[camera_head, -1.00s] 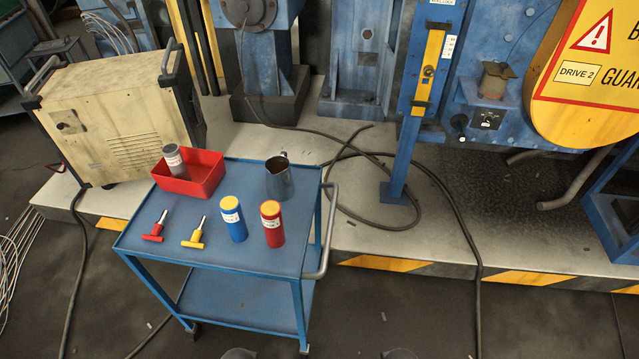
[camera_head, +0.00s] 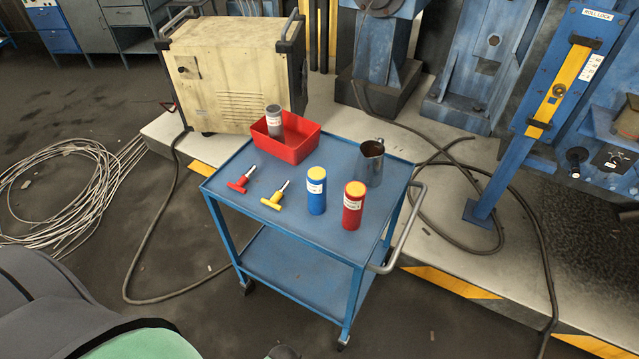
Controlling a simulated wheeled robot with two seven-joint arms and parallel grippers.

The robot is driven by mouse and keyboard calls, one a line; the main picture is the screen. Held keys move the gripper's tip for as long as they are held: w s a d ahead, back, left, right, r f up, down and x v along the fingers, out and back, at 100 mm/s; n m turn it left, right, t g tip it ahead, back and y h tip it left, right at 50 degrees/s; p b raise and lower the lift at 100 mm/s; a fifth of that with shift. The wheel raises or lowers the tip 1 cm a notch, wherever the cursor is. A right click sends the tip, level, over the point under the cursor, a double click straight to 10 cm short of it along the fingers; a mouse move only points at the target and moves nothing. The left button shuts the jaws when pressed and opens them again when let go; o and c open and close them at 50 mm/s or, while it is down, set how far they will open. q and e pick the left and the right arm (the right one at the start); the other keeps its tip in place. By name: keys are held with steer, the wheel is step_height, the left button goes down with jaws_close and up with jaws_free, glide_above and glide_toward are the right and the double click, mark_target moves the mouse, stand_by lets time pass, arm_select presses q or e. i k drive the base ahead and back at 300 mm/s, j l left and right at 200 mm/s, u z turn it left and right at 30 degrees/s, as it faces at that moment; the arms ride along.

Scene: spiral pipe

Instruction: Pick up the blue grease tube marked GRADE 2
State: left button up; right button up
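The blue grease tube (camera_head: 316,192) stands upright on the top of the blue cart (camera_head: 270,221), with a yellow cap and a white label too small to read. Neither of my grippers is in view. A grey and green part of my own body shows at the bottom left.
On the cart are a red T-handle tool (camera_head: 240,181), a yellow one (camera_head: 275,197), a metal jug (camera_head: 369,163) and a red bin (camera_head: 293,145) holding a grey canister (camera_head: 273,120). A handle (camera_head: 402,245) is on the cart's right side. Cables lie around.

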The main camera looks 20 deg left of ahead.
mark_target(317, 176)
steer(key=l+u, duration=0.3)
steer(key=l, duration=0.2)
steer(key=l+u, duration=0.25)
steer(key=l, duration=0.25)
steer(key=k+l+u, duration=0.1)
steer(key=l+u, duration=0.2)
steer(key=l, duration=0.15)
steer(key=k+l+u, duration=0.25)
steer(key=l, duration=0.25)
steer(key=i, duration=0.1)
